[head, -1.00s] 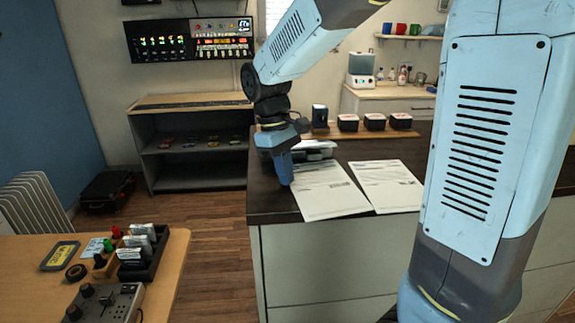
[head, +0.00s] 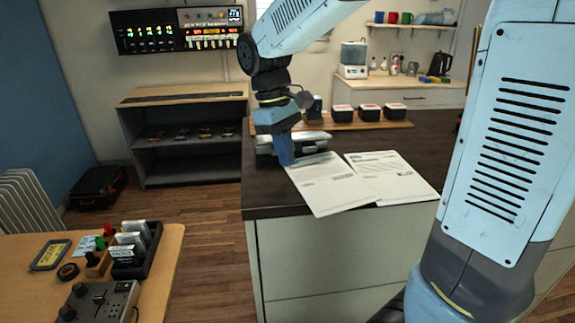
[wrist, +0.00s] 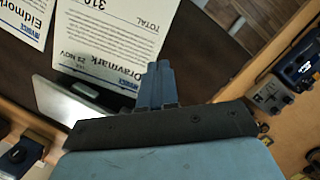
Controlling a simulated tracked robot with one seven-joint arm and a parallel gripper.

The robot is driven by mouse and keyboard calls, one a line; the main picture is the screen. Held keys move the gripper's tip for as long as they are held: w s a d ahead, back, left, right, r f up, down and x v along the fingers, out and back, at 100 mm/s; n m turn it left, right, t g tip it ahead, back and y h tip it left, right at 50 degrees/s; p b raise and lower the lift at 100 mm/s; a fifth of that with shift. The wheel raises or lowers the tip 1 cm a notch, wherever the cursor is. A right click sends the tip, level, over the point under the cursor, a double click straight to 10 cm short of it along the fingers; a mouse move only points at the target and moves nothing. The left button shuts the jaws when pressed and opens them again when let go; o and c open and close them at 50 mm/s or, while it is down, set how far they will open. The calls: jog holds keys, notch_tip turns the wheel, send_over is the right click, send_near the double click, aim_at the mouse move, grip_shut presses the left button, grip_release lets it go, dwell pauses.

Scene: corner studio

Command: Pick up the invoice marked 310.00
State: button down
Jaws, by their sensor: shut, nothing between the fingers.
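Two printed sheets lie side by side on the dark counter. In the wrist view the nearer invoice (wrist: 115,38) shows a large number starting "310" beside TOTAL, upside down; the rest of the number is cut off. It appears to be the left sheet (head: 328,184) in the head view. The other invoice (head: 392,177) lies to its right and shows at the top left of the wrist view (wrist: 22,16). My gripper (head: 288,163) points down at the left sheet's far left corner. In the wrist view its fingers (wrist: 160,68) are together and empty, overlapping the sheet's header edge; contact is unclear.
A flat grey-white object (head: 312,138) lies just behind the sheets, close to my gripper. Behind it a wooden board (head: 350,125) carries several dark boxes. The dark counter (head: 262,190) is bare at the left front. A separate wooden table (head: 160,262) stands at the lower left.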

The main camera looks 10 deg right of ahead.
jog(key=v, duration=0.6)
jog(key=shift+r, duration=0.15)
jog(key=c, duration=1.6)
grip_release()
jog(key=shift+d, duration=0.15)
jog(key=s+d+r+m+t+y, duration=0.1)
jog(key=s+d+m+t+y, duration=0.1)
jog(key=s+d, duration=0.4)
jog(key=d+m+t, duration=0.1)
jog(key=d+m, duration=0.1)
jog(key=d, duration=0.1)
jog(key=shift+s+t, duration=0.2)
jog(key=shift+t, duration=0.1)
jog(key=s+d+f+m+t, duration=0.1)
jog(key=s+d+m+t, duration=0.3)
jog(key=s+d, duration=0.1)
jog(key=shift+s+d+f+m, duration=0.3)
jog(key=shift+s, duration=0.55)
jog(key=shift+a, duration=0.1)
